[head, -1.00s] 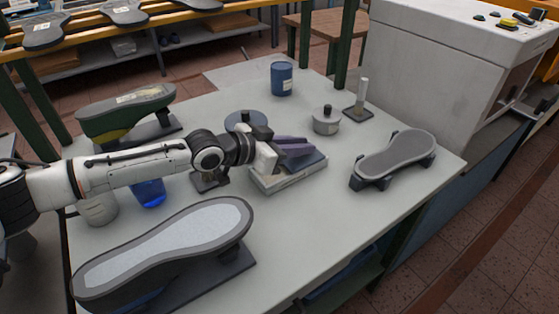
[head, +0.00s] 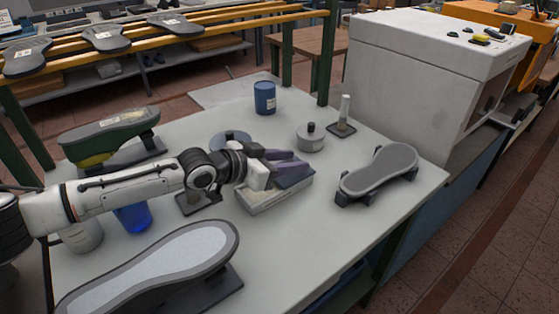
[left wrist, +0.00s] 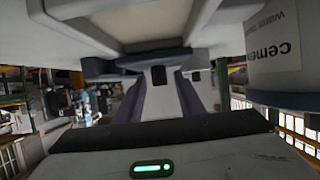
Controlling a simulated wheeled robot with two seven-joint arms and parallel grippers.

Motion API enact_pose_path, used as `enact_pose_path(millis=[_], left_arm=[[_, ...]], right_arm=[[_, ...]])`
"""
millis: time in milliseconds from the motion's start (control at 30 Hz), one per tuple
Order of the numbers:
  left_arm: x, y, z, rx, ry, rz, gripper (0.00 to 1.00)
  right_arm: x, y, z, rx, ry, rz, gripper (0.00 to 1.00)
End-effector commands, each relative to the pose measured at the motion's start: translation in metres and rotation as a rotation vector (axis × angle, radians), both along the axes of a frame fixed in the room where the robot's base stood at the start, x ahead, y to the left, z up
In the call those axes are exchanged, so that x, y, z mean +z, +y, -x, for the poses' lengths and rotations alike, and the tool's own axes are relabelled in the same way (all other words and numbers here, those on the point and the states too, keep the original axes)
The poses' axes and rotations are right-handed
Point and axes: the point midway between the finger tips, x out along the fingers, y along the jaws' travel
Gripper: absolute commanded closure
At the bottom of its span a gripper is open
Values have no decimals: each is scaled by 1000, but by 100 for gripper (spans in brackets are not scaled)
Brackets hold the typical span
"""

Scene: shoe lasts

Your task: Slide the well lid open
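The well is a pale rectangular box (head: 275,201) in the middle of the table in the head view. A dark slate lid (head: 296,178) covers its right part, and a cream interior shows at its left. My left gripper (head: 290,165) reaches in from the left, just over the lid. Its two purple-grey fingers are apart; I cannot tell whether they touch the lid. In the left wrist view the fingers (left wrist: 161,95) stand apart with a pale block between them that I cannot identify. The well's cream recess (left wrist: 140,22) shows at the top. My right gripper is not in view.
A lidded grey pot (head: 311,138), a blue can (head: 265,98) and a post on a base (head: 343,118) stand behind. Shoe forms stand at right (head: 380,170) and front left (head: 150,268). A blue cup (head: 133,217) stands under my left arm. The table's front right is clear.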

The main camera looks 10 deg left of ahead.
Motion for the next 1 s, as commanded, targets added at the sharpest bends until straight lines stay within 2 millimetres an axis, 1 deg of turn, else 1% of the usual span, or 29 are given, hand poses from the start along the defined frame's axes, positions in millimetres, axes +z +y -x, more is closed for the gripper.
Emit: enact_pose_path(millis=[300,400,500,700,1000], left_arm=[[22,40,38,2,-2,-2,65],[29,50,49,1,-2,-2,65],[33,58,57,1,-1,-1,65],[38,63,64,0,-2,-2,65],[38,63,63,1,-2,0,65]], right_arm=[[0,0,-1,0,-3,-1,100],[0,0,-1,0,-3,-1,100],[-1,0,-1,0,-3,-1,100],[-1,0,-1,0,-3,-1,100],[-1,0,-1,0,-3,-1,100]])
